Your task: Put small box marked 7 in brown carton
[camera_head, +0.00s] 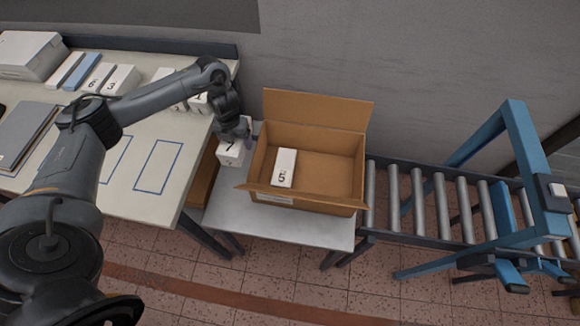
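The small white box marked 7 (231,154) is at the left side of the open brown carton (313,194), between it and the left table. My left gripper (241,134) is at the top of this box and appears shut on it; the fingers are partly hidden. The box is outside the carton, close to its left flap. The carton stands on a grey stand with its flaps spread, and a white box marked 5 (284,167) lies inside at the left. The right part of the carton floor is bare. My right gripper is not in view.
The left table (140,204) holds several more white numbered boxes, a blue box (83,71), a grey laptop-like slab (24,136) and blue outlined rectangles. A roller conveyor (440,207) with a blue frame (530,150) is right of the carton. A wall stands behind.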

